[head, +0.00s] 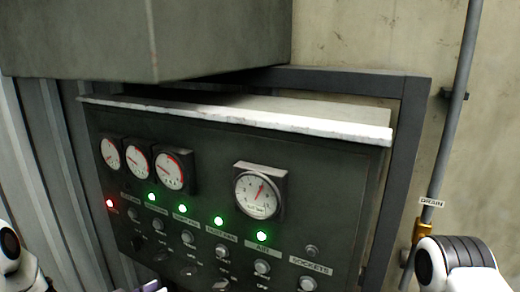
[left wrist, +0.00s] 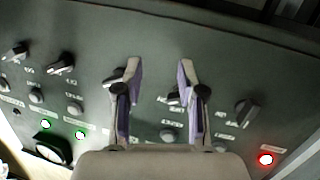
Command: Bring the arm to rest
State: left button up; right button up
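The dark control panel (head: 215,150) has round gauges, lamps and rotary knobs. One lamp at its left end is red (head: 109,203); several others are green (head: 262,236). My left gripper (left wrist: 159,72) is open and empty in the left wrist view, its two purple-edged fingers apart in front of the panel face. Dark knobs show close behind the fingers; I cannot tell whether they touch. In the head view only a purple bit of the left gripper (head: 150,286) shows at the bottom edge. My right gripper is out of view; only part of my right arm shows at bottom right.
A large grey box (head: 150,40) hangs above the panel. A pale ledge (head: 245,117) runs along the panel's top. A dark frame (head: 408,160) stands at its right. A pipe (head: 450,120) with a brass valve (head: 424,230) and DRAIN label runs beside my right arm.

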pick_arm(q)
jog(key=s+d+f+n+g+y, duration=0.35)
jog(key=s+d+f+g, duration=0.25)
jog(key=s+d+f, duration=0.75)
jog(key=s+a+n+g+y, duration=0.1)
jog(key=s+a+g+y, duration=0.1)
jog(key=s, duration=0.9)
jog(key=s+a+n+g+y, duration=0.1)
jog(key=s+g, duration=0.4)
jog(key=s, duration=0.6)
jog(key=shift+a+f+y, duration=0.2)
jog(key=shift+a+y, duration=0.55)
jog(key=shift+y, duration=0.5)
jog(key=shift+w, duration=0.1)
